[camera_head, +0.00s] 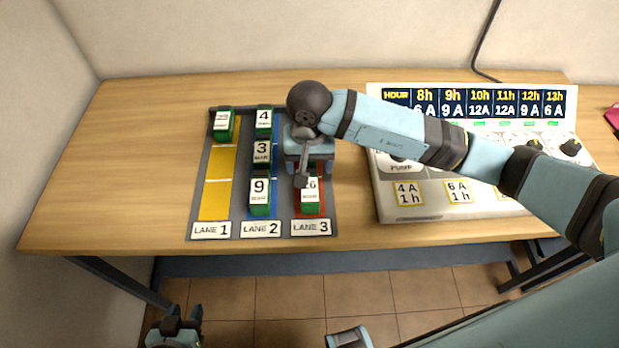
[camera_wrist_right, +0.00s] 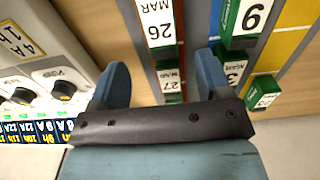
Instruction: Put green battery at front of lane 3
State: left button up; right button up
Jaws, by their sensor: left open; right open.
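Green-sided batteries with white labels stand in the lanes. In lane 3, a battery labelled 26 MAR (camera_head: 311,207) stands at the front, by the LANE 3 label (camera_head: 311,228). The right wrist view shows it (camera_wrist_right: 158,24), with another labelled 27 MAR (camera_wrist_right: 169,76) behind it. My right gripper (camera_head: 303,172) is over lane 3, partly hiding it in the head view. In the wrist view its open fingers (camera_wrist_right: 160,80) are on either side of the 27 MAR battery, with gaps; whether they are down around it cannot be told. My left gripper (camera_head: 180,322) is open and empty, below the table's front edge.
Lane 2 holds batteries labelled 4 (camera_head: 264,122), 3 (camera_head: 262,153) and 9 (camera_head: 260,196). Lane 1 has one battery (camera_head: 222,125) at the back; its yellow strip (camera_head: 217,180) is otherwise clear. A control panel (camera_head: 400,213) with knobs stands right of the lanes. The table's left side is bare.

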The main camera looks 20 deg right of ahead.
notch_tip(320, 180, up, 4)
jog(key=shift+f, duration=0.2)
dwell(0.4)
